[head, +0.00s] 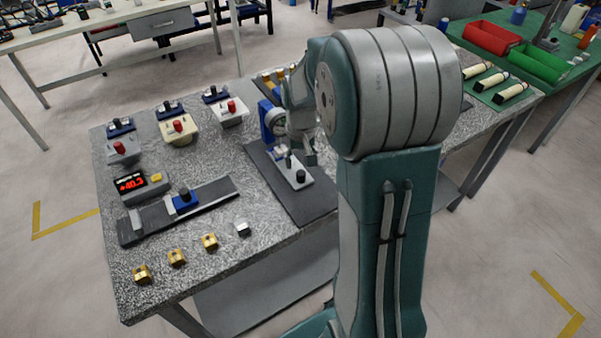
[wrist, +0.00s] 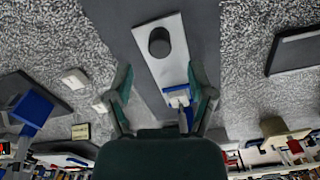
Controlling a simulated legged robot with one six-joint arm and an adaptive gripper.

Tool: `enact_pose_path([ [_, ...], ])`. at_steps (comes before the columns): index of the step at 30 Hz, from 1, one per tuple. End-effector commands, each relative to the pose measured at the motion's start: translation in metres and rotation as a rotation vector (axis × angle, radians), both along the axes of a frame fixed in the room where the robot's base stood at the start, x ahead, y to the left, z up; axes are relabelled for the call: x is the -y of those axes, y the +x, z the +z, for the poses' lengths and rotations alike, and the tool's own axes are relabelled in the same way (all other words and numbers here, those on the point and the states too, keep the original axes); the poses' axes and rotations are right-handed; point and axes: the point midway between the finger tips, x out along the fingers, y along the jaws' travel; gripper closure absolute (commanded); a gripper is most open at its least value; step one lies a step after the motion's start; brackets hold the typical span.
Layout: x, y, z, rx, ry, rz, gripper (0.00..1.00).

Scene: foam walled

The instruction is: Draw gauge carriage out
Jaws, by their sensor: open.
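The gauge carriage is a light grey plate (head: 296,180) with a black knob (head: 301,176) near its front end. It lies on a dark base mat (head: 310,207). A blue gauge stand with a round dial (head: 274,119) rises at its far end. The plate (wrist: 165,68) and knob (wrist: 159,42) also show in the wrist view. My gripper (wrist: 163,92) is open, its two teal fingers spread above the plate. The knob lies beyond the fingertips, apart from them. A blue and white part (wrist: 180,97) shows between the fingers. My arm covers the right side in the head view.
On the speckled table left of the mat are a red-lit readout (head: 131,184), a dark rail (head: 150,219) with a blue slider, and several knobbed fixtures. Brass blocks (head: 177,258) line the front edge. A green table (head: 545,75) with bins stands at right.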

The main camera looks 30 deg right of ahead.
Motion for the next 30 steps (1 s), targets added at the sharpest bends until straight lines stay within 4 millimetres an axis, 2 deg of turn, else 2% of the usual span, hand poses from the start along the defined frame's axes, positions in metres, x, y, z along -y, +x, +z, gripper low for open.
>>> enact_pose_path([
  [3, 0.000, -0.001, -0.023, -0.004, 0.001, 0.000, 0.30],
  [9, 0.000, 0.000, -0.047, -0.001, 0.000, 0.000, 0.30],
  [20, 0.000, 0.000, -0.053, 0.001, 0.000, 0.000, 0.30],
  [21, 0.000, 0.000, -0.053, 0.001, 0.000, 0.000, 0.48],
  [23, 0.000, 0.000, -0.053, 0.001, 0.000, 0.000, 0.74],
  [24, 0.000, 0.000, -0.053, 0.001, 0.000, 0.000, 0.92],
  [25, 0.000, 0.000, -0.053, 0.001, 0.000, 0.000, 1.00],
  [30, 0.000, 0.000, -0.053, 0.001, 0.000, 0.000, 1.00],
])
